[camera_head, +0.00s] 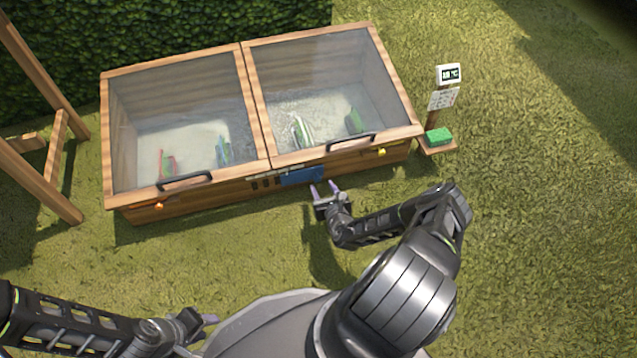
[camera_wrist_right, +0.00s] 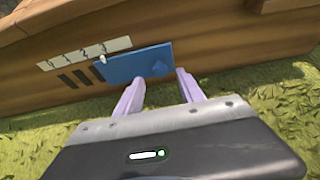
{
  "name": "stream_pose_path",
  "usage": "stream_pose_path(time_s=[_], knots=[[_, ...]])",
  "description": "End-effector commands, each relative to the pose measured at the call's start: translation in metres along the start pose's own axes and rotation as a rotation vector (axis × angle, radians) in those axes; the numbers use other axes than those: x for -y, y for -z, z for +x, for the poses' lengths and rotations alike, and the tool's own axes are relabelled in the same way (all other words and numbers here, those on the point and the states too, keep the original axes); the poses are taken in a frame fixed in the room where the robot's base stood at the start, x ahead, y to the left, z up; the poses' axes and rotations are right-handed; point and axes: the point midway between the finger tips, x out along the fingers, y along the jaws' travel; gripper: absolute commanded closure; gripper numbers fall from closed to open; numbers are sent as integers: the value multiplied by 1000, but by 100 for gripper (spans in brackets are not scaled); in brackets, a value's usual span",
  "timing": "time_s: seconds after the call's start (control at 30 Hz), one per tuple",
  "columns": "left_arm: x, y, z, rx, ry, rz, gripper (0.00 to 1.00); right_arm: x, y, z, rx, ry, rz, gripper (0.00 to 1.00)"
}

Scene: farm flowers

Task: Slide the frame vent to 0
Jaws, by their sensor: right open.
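The frame vent is on the front wall of a wooden cold frame (camera_head: 235,193). Its blue slide plate (camera_head: 301,177) also shows in the right wrist view (camera_wrist_right: 130,65). Dark slots (camera_wrist_right: 75,78) lie uncovered to the left of the plate, under a strip of pale scale labels (camera_wrist_right: 84,53) whose marks are too small to read. A small white pointer (camera_wrist_right: 102,59) is at the plate's left end. My right gripper (camera_head: 325,189) is open and empty, its fingers close in front of the plate's right part; contact is unclear. My left gripper (camera_head: 208,320) is low at left, far from the vent.
Two glazed lids with black handles (camera_head: 185,181) cover the frame, seedling trays inside. A post with a thermometer display (camera_head: 449,74) and a green block (camera_head: 438,136) stands at right. A wooden stand (camera_head: 50,150) is at left. Open grass lies in front.

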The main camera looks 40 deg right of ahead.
Motion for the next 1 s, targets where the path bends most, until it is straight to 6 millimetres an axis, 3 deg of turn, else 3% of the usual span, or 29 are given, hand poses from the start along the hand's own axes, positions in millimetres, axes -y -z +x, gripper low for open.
stream_pose_path(time_s=[0.1, 0.3, 0.67, 1.0], knots=[[5, 1, 17, -6, 0, -1, 64, 0, 5, 22, 2, 0, -1, 54], [9, 3, 30, -14, 0, -2, 64, 0, 3, 47, 0, -1, 0, 54], [9, 3, 30, -16, 0, -2, 64, -1, 0, 52, 0, -1, 1, 54], [9, 3, 30, -15, 0, -2, 64, -1, 0, 51, 0, -1, 0, 82]])
